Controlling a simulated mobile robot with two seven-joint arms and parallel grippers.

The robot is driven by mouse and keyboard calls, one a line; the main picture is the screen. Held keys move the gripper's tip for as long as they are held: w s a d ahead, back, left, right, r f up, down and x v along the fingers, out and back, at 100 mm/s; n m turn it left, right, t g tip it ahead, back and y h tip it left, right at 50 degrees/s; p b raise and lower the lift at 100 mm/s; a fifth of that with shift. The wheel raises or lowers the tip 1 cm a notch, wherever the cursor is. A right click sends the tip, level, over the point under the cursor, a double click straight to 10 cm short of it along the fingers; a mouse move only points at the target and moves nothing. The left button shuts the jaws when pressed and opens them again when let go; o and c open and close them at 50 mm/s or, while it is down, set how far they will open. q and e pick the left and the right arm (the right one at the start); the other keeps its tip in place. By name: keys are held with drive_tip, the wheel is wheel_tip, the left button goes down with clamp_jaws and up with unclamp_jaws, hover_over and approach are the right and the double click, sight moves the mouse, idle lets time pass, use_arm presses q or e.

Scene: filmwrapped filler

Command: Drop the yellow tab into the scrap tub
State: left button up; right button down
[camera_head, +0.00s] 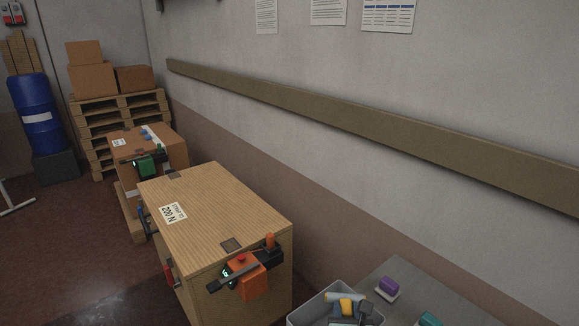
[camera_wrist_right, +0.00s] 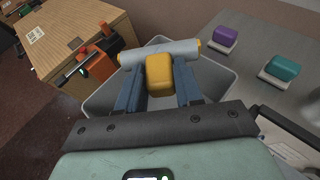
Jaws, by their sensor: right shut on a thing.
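The yellow tab (camera_wrist_right: 160,76) is a rounded block held between the two blue-grey fingers of my right gripper (camera_wrist_right: 159,88) in the right wrist view. The gripper is shut on it. In the head view the yellow tab (camera_head: 346,306) shows at the bottom edge. The scrap tub (camera_wrist_right: 222,85) is a grey open bin, and the tab is over its opening. Its rim also shows in the head view (camera_head: 305,310). I cannot tell the exact height of the tab above the tub floor. My left gripper is not in view.
A grey roll with yellow ends (camera_wrist_right: 150,54) lies across the tub just beyond the tab. A purple block (camera_wrist_right: 226,35) and a teal block (camera_wrist_right: 284,66) sit on light bases on the grey table (camera_wrist_right: 262,40). A wooden crate (camera_head: 215,205) with an orange device (camera_head: 250,281) stands left.

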drive_tip(key=shift+f, duration=0.65)
drive_tip(key=c, duration=0.7)
unclamp_jaws()
drive_tip(key=shift+w, duration=0.1)
drive_tip(key=shift+o, duration=0.2)
drive_tip(key=v, duration=1.3)
drive_tip(key=shift+r+b, duration=0.2)
drive_tip(key=shift+b, duration=0.15)
drive_tip(key=shift+s, duration=0.25)
